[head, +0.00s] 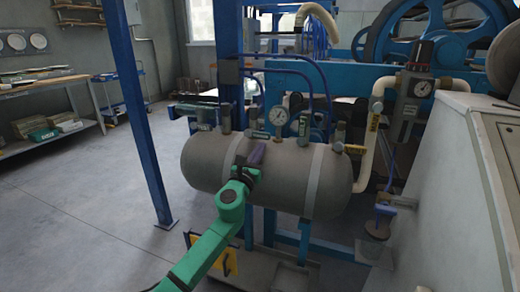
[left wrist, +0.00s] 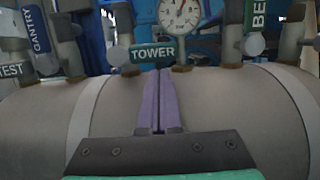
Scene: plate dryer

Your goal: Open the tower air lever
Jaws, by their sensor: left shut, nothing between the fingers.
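The tower lever (left wrist: 153,52) carries a green TOWER tag and sits on top of the grey tank, left of the gauge's base. It also shows small in the head view (head: 260,135), just above my gripper. My left gripper (head: 257,152) reaches in on a green arm in front of the tank. Its purple fingers (left wrist: 162,74) are together, with nothing between them. Their tips point up just below the TOWER tag; I cannot tell whether they touch it. My right gripper is not in view.
The grey tank (head: 207,165) lies across the middle. A round gauge (left wrist: 180,14) rises beside the tower lever. GANTRY (left wrist: 37,30) and TEST (left wrist: 10,71) tags stand to the left, another green tag (left wrist: 258,14) to the right. A blue post (head: 137,110) stands left of the tank.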

